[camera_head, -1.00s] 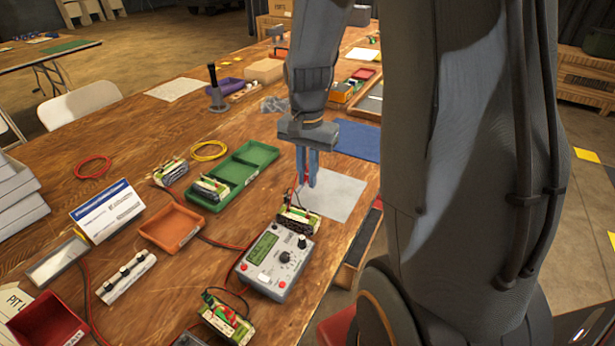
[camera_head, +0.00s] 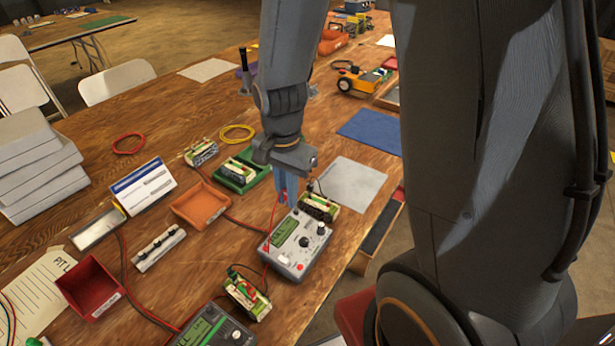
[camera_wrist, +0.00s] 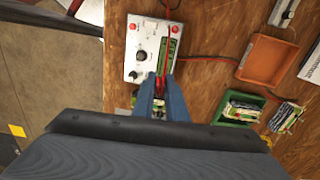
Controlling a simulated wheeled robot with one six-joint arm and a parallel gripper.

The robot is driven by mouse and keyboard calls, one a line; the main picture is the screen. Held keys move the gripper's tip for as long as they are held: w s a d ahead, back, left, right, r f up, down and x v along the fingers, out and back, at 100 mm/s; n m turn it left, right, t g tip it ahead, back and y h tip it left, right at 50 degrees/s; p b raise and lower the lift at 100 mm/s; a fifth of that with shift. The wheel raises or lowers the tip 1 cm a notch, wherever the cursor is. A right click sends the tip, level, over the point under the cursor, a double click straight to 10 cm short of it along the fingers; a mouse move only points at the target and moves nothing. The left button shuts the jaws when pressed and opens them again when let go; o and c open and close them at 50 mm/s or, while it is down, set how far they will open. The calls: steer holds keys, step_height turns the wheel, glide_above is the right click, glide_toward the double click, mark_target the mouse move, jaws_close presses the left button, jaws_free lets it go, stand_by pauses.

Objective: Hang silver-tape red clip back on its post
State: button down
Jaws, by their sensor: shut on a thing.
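My gripper (camera_head: 285,198) points down beside the far-left edge of the grey charger (camera_head: 301,243). Its blue fingers are shut on a red clip, which shows between the fingertips in the wrist view (camera_wrist: 162,84). The clip is mostly hidden by the fingers in the head view, and I cannot make out silver tape on it. The charger has a green screen, dark knobs and red round parts on its face; it also shows in the wrist view (camera_wrist: 143,50), just beyond the fingertips. I cannot tell which post belongs to the clip.
A battery pack (camera_head: 320,207) stands close behind the charger, another (camera_head: 246,291) in front. An orange tray (camera_head: 201,205) and a green tray (camera_head: 259,183) lie left. A second charger (camera_head: 214,328) is at the bottom. A grey mat (camera_head: 352,184) is clear.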

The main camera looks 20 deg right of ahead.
steer(key=s+a, duration=0.1)
steer(key=a, duration=0.1)
steer(key=s+a+f, duration=0.1)
steer(key=a, duration=0.2)
steer(key=s+a+p, duration=0.1)
steer(key=a, duration=0.1)
steer(key=shift+a+f, duration=0.2)
steer(key=shift+f, duration=0.05)
steer(key=shift+f, duration=0.2)
steer(key=shift+f+b, duration=1.8)
steer(key=shift+f, duration=1.5)
steer(key=shift+f+p, duration=0.2)
steer(key=shift+p, duration=0.4)
steer(key=c, duration=1.7)
jaws_free()
steer(key=shift+o, duration=1.1)
